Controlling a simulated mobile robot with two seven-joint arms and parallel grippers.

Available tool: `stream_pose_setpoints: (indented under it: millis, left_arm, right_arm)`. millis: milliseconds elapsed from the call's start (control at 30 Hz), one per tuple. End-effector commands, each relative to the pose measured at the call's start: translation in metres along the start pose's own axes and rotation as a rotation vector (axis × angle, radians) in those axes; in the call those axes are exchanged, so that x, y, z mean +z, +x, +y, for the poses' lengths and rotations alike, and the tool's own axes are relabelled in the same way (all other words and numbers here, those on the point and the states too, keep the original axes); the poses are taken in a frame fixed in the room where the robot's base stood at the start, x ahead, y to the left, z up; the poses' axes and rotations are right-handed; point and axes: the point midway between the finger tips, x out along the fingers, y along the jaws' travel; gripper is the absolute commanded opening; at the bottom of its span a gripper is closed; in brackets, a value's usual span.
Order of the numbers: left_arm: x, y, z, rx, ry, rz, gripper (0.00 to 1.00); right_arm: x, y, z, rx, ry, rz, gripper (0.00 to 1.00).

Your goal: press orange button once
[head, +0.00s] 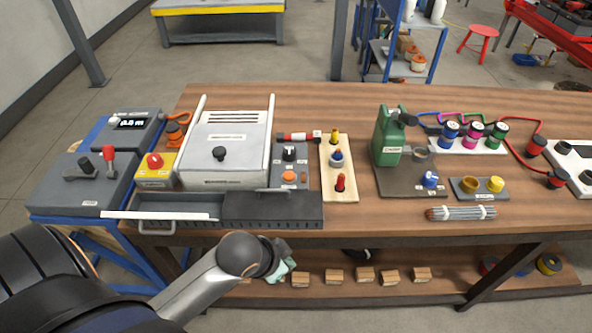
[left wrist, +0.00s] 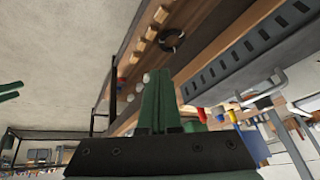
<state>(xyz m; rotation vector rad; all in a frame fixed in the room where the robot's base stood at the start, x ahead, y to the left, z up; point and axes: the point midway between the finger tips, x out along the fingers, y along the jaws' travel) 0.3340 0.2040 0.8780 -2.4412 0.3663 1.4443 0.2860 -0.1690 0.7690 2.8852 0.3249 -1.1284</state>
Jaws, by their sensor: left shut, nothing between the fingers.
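The orange button (head: 289,177) is a round cap on a small grey panel (head: 304,180), below a black knob and right of the white-lidded machine. My left gripper (head: 285,274) is in front of the bench's front edge, apart from the button and nearer to me. In the left wrist view its green fingers (left wrist: 160,102) are together with nothing between them. I cannot pick out the button in the left wrist view.
A dark slotted tray (head: 272,209) with a handle lies along the bench edge in front of the panel. A red-topped yellow box (head: 155,170) stands left of the machine. A wooden board (head: 338,168) with coloured fittings stands right of the panel. Small blocks lie on the lower shelf.

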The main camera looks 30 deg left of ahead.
Motion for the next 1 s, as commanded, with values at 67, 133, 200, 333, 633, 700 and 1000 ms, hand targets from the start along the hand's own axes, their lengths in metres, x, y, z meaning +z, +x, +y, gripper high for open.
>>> stream_pose_setpoints:
  millis: [67, 133, 200, 333, 633, 700, 1000]
  left_arm:
    - [-0.025, 0.003, -0.018, -0.024, 0.075, 0.026, 0.0]
    - [-0.045, 0.008, -0.034, -0.044, 0.13, 0.049, 0.0]
    - [-0.064, 0.012, -0.052, -0.068, 0.179, 0.072, 0.0]
    - [-0.1, 0.015, -0.094, -0.125, 0.251, 0.111, 0.0]
    - [-0.161, -0.003, -0.191, -0.261, 0.317, 0.168, 0.0]
    - [-0.167, -0.007, -0.204, -0.278, 0.319, 0.175, 0.0]
    - [-0.175, -0.014, -0.22, -0.3, 0.319, 0.183, 0.0]
  right_arm:
    - [-0.001, -0.001, 0.0, -0.001, 0.0, 0.0, 0.72]
    - [-0.001, -0.001, -0.001, -0.001, 0.0, 0.0, 0.72]
    - [-0.001, -0.001, -0.001, -0.001, 0.001, 0.0, 0.72]
    - [-0.001, -0.001, -0.001, -0.001, 0.001, 0.0, 0.72]
    - [-0.001, -0.001, -0.001, -0.002, 0.001, 0.0, 0.72]
    - [-0.001, -0.001, -0.001, -0.002, 0.001, 0.0, 0.72]
    - [-0.001, -0.001, -0.001, -0.002, 0.002, 0.0, 0.72]
